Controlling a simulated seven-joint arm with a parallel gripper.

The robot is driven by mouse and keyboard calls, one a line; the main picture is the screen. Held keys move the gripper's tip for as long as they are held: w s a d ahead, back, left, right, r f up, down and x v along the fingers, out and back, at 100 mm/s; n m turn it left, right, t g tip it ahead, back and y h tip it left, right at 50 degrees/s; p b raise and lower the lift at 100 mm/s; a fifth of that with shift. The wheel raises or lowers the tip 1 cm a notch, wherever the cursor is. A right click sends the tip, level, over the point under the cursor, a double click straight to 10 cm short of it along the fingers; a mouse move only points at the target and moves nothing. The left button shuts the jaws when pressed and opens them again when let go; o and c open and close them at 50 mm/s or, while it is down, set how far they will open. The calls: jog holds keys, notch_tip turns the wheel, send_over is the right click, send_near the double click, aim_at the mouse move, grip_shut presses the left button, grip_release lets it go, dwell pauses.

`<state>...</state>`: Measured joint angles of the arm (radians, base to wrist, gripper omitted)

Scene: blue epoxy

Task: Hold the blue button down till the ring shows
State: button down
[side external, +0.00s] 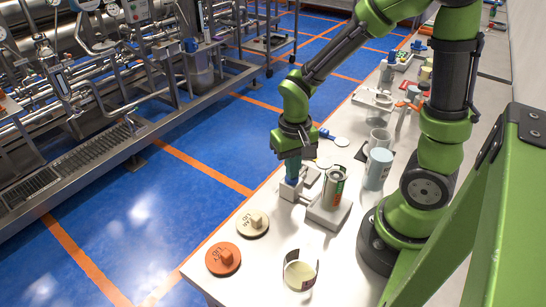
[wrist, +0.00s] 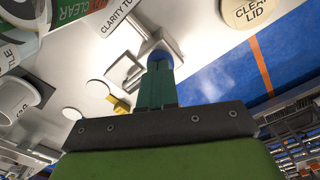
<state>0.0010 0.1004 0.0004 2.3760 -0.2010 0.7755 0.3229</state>
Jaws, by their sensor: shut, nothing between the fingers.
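The blue button (side external: 292,182) sits on a small pale block (side external: 287,193) near the bench's left edge. In the wrist view the button (wrist: 160,55) is a blue dome just beyond my fingertips. My gripper (side external: 292,176) points down at it, with its teal fingers together and nothing between them. The fingertips (wrist: 157,68) are over the button and look to be touching it, and they hide part of its top. I cannot tell how far it is pressed. I can make out no ring around the button in either view.
A labelled can (side external: 333,186) stands on a pale base (side external: 327,212) right of the button. A grey-blue cylinder (side external: 377,169) stands behind. The blue floor lies beyond the bench's left edge.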

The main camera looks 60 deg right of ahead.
notch_tip(320, 180, up, 8)
jog(key=shift+f, duration=0.2)
dwell(0.6)
jog(key=s+a+r+n+t+y, duration=0.1)
jog(key=r+t, duration=0.2)
jog(key=r, duration=0.2)
jog(key=s+a+r+n+t+y, duration=0.1)
jog(key=s+a+r+t, duration=0.1)
jog(key=r+t, duration=0.2)
jog(key=shift+s+a+r, duration=0.15)
jog(key=shift+s+r, duration=0.15)
jog(key=shift+r, duration=0.4)
